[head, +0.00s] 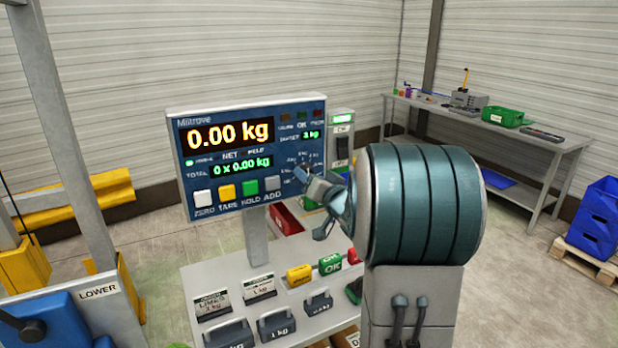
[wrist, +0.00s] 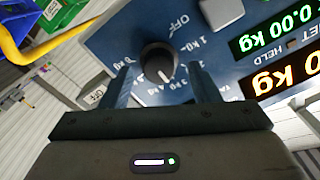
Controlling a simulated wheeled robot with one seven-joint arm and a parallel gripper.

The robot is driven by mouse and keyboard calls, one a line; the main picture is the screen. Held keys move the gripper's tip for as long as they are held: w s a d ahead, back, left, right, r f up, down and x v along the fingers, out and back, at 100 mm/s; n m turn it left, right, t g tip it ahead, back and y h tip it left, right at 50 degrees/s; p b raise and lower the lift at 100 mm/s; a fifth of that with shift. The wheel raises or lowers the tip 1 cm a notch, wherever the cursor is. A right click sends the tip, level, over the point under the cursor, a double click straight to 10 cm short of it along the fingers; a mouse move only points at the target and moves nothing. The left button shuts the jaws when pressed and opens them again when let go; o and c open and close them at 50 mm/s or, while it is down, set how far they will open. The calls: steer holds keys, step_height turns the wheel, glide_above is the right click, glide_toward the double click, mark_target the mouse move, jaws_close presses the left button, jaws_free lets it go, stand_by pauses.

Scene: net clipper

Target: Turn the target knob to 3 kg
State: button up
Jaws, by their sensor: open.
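The target knob (wrist: 157,60) is a dark round knob on the blue scale panel (wrist: 110,45), seen in the wrist view. It sits between the two fingers of my open gripper (wrist: 158,77), with a visible gap on each side. Its white pointer mark points down and slightly right in that view, toward small kg labels partly hidden by my gripper. In the head view my gripper (head: 311,183) is at the panel's right side and largely hides the knob. The small target readout (head: 310,135) shows 3 kg in green.
The main display (head: 230,135) reads 0.00 kg, above several coloured buttons (head: 238,191). Below, a pale table (head: 205,277) holds weights and small coloured blocks. A switch box (head: 342,145) stands just right of the panel. A workbench (head: 545,140) is far right.

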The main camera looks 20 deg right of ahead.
steer(key=s+b, duration=0.2)
steer(key=s, duration=1)
steer(key=shift+d, duration=0.2)
steer(key=shift+w, duration=0.15)
